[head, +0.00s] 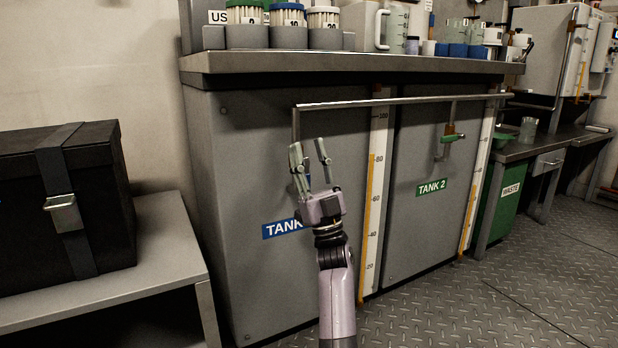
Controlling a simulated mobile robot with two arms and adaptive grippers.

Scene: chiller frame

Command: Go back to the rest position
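The gripper body covers part of the blue tank label (281,228). Whether the fingers touch anything behind them is hard to tell.
A metal rail (420,100) runs along the tank fronts. Tank 2 (430,225) has a green-handled valve (452,138). A black case (60,210) sits on a grey bench (165,245) at left. A green waste bin (505,210) stands at right. The plated floor (480,305) at lower right is clear.

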